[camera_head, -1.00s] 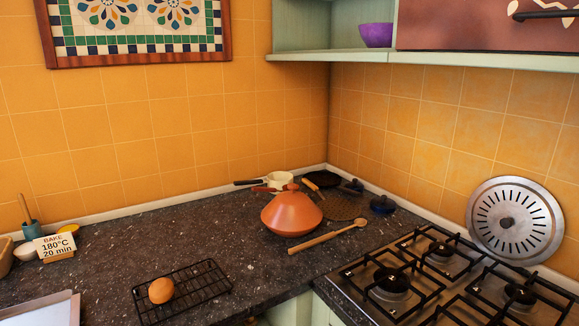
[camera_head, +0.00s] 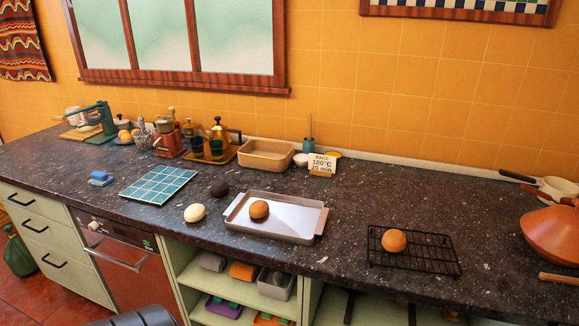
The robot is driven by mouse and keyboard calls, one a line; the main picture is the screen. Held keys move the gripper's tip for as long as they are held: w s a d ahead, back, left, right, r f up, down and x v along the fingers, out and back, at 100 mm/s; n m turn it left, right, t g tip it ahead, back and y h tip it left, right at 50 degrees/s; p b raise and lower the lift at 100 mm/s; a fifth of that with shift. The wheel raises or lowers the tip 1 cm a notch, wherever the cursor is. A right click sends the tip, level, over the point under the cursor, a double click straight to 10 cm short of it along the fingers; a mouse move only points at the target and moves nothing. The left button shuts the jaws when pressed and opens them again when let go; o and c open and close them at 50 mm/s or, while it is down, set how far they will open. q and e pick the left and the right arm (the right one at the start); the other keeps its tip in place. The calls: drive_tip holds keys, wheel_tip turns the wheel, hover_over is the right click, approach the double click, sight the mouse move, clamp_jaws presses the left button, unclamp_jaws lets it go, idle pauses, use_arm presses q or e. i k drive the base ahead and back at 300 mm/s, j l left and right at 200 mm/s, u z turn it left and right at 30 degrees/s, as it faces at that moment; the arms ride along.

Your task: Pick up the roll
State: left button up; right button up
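A brown roll (camera_head: 258,209) rests on a metal baking tray (camera_head: 306,216) near the middle of the dark counter. Another brown roll (camera_head: 394,240) sits on a black wire rack (camera_head: 440,262) to the right. A pale, cream-coloured round piece (camera_head: 194,213) lies on the counter just left of the tray, and a small black lump (camera_head: 219,188) lies behind it. Neither of my grippers shows in the view.
A blue tiled board (camera_head: 158,185) lies left of the tray. A tan loaf pan (camera_head: 266,155) and a sign (camera_head: 322,164) stand behind it. An orange tagine (camera_head: 555,236) stands at the right edge. Open shelves (camera_head: 188,278) lie below. Bare counter separates tray and rack.

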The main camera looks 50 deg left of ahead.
sight(258, 209)
drive_tip(key=u, duration=1.8)
